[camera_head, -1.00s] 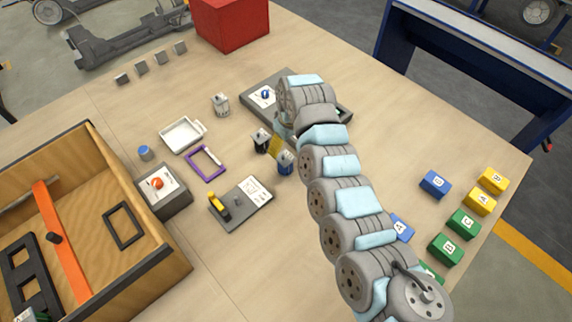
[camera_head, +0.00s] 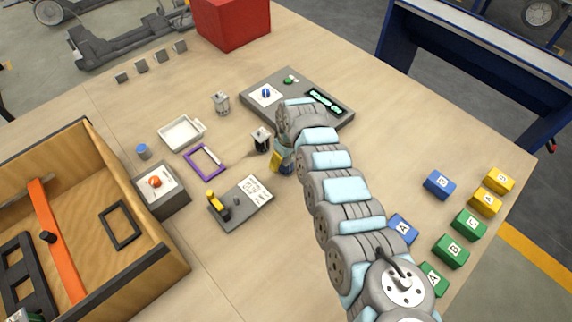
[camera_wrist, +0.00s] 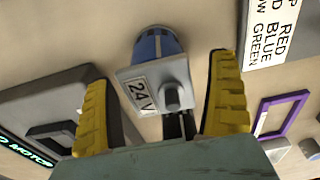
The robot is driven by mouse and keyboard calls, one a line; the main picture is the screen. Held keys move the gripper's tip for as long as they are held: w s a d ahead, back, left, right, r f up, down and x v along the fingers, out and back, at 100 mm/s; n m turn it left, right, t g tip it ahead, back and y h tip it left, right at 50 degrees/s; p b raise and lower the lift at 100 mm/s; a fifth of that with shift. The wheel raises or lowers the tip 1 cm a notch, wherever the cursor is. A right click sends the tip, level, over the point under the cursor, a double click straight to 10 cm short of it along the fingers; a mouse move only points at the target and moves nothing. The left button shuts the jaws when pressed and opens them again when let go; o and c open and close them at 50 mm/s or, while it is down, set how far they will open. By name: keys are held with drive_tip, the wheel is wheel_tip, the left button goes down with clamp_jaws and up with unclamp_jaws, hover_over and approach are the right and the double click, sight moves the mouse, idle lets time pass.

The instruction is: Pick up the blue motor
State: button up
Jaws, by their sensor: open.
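The blue motor (camera_wrist: 158,68) shows in the wrist view, with a blue body, a grey end cap, a "24V" label and a short grey shaft. It lies between the two yellow fingers of my gripper (camera_wrist: 157,82), with a visible gap on each side. My gripper is open. In the head view the motor (camera_head: 286,168) is mostly hidden behind my gripper (camera_head: 277,160) and wrist, near the table's middle. A motor with a black body (camera_head: 261,140) stands just left of it, and a grey motor (camera_head: 221,103) stands farther back.
A grey panel with a green display (camera_head: 330,98) lies behind my wrist. A grey plate with a yellow lever (camera_head: 228,216), a purple frame (camera_head: 196,166) and a white tray (camera_head: 168,136) are to the left. A wooden box (camera_head: 165,272) is at far left. Lettered blocks (camera_head: 452,250) are at right.

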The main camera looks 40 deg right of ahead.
drive_tip(key=shift+w+f+b, duration=0.15)
drive_tip(key=shift+f+b, duration=0.2)
drive_tip(key=shift+f, duration=0.8)
drive_tip(key=c, duration=1.4)
